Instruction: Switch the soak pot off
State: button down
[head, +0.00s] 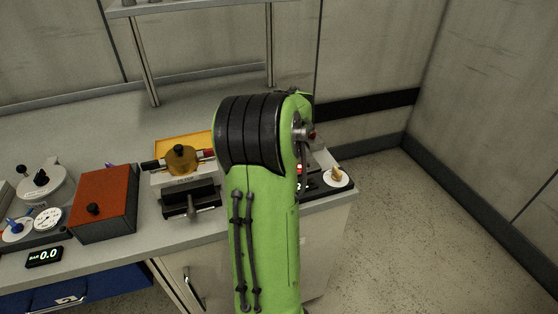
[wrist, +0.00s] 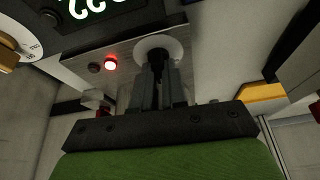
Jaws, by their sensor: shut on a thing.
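In the wrist view, my gripper (wrist: 157,62) reaches the front of a unit that looks like the soak pot's control panel (wrist: 130,60). Its fingers are close together at a white round plate (wrist: 172,46), shut on the switch there, which the fingers mostly hide. A red lamp (wrist: 110,64) glows beside it, next to a dark round button (wrist: 94,67). Lit digits (wrist: 90,6) show at the top edge, cut off. In the head view my arm hides the gripper and most of the unit. A white dial with a tan knob (head: 337,176) shows at its right.
A brass-coloured clamp device (head: 182,160) and a yellow tray (head: 170,148) stand left of my arm. An orange-red box (head: 104,203), gauges (head: 47,218) and a small display (head: 44,257) are farther left. The floor (head: 400,220) right of the bench is clear.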

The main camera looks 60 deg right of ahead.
jog(key=n, duration=0.2)
jog(key=n+t+y+p, duration=0.1)
jog(key=n, duration=0.1)
jog(key=shift+s+d+r+n+y, duration=0.1)
jog(key=shift+s+d+n+y, duration=0.05)
jog(key=shift+n+y, duration=0.15)
jog(key=n+y+p, duration=0.2)
jog(key=n+p, duration=0.1)
jog(key=n, duration=0.2)
jog(key=shift+d, duration=0.1)
jog(key=shift+n, duration=0.3)
jog(key=c, duration=1.2)
grip_release()
jog(key=shift+o, duration=0.2)
jog(key=p+v, duration=0.6)
jog(key=v, duration=0.9)
jog(key=shift+s+r+p, duration=0.15)
jog(key=shift+s+p, duration=0.25)
